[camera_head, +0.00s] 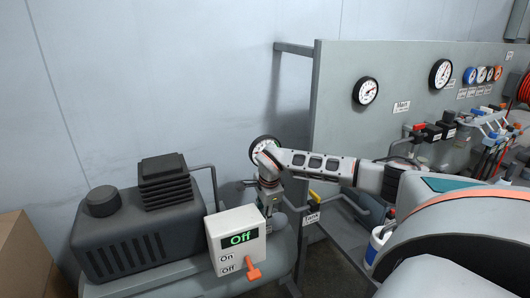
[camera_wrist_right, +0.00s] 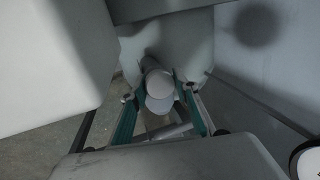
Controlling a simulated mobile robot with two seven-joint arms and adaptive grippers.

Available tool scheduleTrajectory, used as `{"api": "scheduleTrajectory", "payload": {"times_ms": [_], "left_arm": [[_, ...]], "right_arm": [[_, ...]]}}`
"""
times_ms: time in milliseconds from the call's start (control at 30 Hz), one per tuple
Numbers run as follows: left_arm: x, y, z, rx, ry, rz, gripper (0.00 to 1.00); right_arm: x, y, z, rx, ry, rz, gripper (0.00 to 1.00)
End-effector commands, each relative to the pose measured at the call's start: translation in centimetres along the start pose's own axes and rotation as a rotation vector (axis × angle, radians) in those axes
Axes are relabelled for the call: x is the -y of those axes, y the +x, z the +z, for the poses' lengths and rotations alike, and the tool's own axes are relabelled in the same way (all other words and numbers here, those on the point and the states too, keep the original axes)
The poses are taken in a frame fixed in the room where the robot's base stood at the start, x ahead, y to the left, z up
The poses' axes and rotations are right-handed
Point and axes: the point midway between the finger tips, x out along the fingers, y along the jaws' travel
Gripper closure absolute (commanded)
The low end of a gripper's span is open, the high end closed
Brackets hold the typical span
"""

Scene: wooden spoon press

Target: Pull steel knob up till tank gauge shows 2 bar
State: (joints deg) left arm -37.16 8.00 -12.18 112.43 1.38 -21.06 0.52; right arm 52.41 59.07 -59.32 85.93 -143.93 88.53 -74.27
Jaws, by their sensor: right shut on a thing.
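My right gripper (camera_head: 268,203) reaches down over the tank, behind the control box. In the right wrist view my right gripper (camera_wrist_right: 159,100) has its two fingers on either side of a grey round-ended steel knob (camera_wrist_right: 157,80) and is shut on it. The knob is hidden behind the gripper and box in the head view. The tank gauge (camera_head: 254,147), white with a dark rim, is partly covered by my right wrist, and its needle cannot be read. A gauge edge (camera_wrist_right: 309,163) shows at the lower right of the wrist view. My left gripper is out of view.
A dark compressor motor (camera_head: 132,238) sits on the grey tank (camera_head: 285,250). A yellow-handled valve (camera_head: 314,196) and a grey panel (camera_head: 335,120) with gauges stand right of the gripper.

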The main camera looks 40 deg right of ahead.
Motion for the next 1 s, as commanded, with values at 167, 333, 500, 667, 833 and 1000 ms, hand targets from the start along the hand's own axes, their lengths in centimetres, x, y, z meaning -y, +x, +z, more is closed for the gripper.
{"api": "scheduleTrajectory", "payload": {"times_ms": [167, 333, 500, 667, 833, 1000], "left_arm": [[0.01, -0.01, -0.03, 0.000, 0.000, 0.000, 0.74], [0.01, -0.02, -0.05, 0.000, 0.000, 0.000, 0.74], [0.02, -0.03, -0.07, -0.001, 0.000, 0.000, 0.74], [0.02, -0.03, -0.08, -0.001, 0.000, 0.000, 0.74], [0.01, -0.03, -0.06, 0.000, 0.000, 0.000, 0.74], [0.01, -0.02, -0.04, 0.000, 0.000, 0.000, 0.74]], "right_arm": [[0.39, -0.23, -0.06, 0.000, 0.000, -0.010, 0.92], [0.36, -0.10, -0.06, 0.000, 0.000, -0.010, 0.92], [0.29, 0.19, -0.04, 0.000, 0.000, -0.010, 0.92], [0.18, 0.49, -0.05, 0.000, 0.001, -0.009, 0.92], [0.09, 0.67, -0.04, 0.000, 0.000, -0.008, 0.92], [0.02, 0.75, -0.04, -0.001, 0.000, -0.006, 0.60]]}}
